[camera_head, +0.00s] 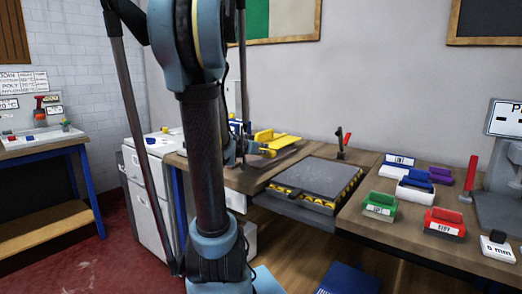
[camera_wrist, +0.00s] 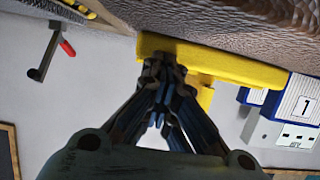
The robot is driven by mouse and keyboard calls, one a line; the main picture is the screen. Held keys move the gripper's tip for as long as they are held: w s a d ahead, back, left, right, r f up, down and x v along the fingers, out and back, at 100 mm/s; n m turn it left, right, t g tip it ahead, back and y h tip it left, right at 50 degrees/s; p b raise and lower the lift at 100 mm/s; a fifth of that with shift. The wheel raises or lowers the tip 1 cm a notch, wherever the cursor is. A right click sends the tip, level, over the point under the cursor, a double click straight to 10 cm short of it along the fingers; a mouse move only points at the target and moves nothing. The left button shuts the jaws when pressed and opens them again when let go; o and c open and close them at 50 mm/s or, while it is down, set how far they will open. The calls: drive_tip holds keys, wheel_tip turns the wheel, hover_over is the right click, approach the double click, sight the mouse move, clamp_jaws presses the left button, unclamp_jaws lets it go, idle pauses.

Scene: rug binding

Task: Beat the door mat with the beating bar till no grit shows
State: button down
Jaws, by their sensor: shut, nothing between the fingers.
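My gripper (camera_wrist: 163,72) is shut with nothing between its fingers. In the wrist view its tips overlap a long yellow bar (camera_wrist: 225,63); whether they touch it is unclear. A yellow upright part extends from the bar behind the fingers. A brown, rough-textured surface (camera_wrist: 230,20) lies along the bar; I cannot tell whether it is the door mat or the bench. In the head view, yellow pieces (camera_head: 284,143) sit on the bench beside my arm, which partly hides that area. I cannot be sure which piece is the beating bar. No grit can be made out.
A grey plate (camera_head: 318,179) with yellow-black edging sits in the bench (camera_head: 362,217). A red-handled lever (camera_head: 342,146) stands behind it. Green (camera_head: 380,207), red (camera_head: 445,223) and blue-white (camera_head: 415,190) bins stand right. A white cabinet (camera_head: 150,200) is left of my arm.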

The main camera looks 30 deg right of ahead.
idle(0.4)
drive_tip(key=shift+r, duration=0.85)
wheel_tip(320, 180, up, 2)
drive_tip(key=shift+r, duration=0.1)
drive_tip(key=v, duration=1)
drive_tip(key=shift+f, duration=0.4)
drive_tip(key=shift+a, duration=0.15)
